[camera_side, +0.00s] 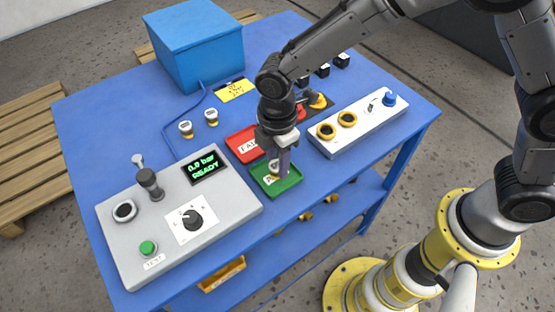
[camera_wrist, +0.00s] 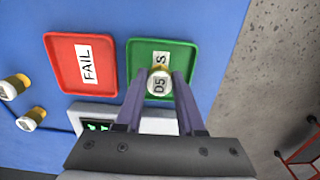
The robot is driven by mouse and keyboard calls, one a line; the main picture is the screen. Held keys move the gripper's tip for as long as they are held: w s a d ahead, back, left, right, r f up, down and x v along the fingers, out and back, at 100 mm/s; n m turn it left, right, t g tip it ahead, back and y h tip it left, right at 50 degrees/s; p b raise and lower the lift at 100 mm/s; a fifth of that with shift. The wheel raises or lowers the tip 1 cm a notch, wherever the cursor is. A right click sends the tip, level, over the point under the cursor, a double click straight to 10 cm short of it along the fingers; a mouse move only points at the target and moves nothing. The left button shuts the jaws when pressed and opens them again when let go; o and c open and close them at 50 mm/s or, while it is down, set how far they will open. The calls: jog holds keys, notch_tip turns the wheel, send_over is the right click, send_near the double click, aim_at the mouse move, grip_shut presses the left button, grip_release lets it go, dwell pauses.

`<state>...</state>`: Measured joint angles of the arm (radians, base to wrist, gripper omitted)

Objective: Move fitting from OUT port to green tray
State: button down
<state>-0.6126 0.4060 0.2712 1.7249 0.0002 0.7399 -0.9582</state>
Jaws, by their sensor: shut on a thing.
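The fitting (camera_wrist: 159,82), a short brass-coloured piece with a white cap marked D5, is between my fingertips. My gripper (camera_wrist: 158,86) is shut on it. The green tray (camera_side: 291,184) is on the blue table, and it also shows behind the fitting in the wrist view (camera_wrist: 135,59). In the side view my gripper (camera_side: 273,170) points down over the green tray, with the fitting low over its middle. I cannot tell whether the fitting touches the tray floor. The fitting partly covers the tray's label. I cannot make out a port marked OUT.
The red FAIL tray (camera_side: 237,141) adjoins the green one. A grey test panel (camera_side: 225,215) reads 0.0 bar READY. Two labelled fittings (camera_side: 186,129) (camera_side: 211,116) stand at the back. A white block (camera_side: 368,123) with yellow rings is at right. A blue box (camera_side: 194,45) is behind.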

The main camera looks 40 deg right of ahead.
jog(key=shift+f, duration=0.2)
jog(key=c, duration=0.5)
grip_release()
jog(key=shift+r, duration=0.15)
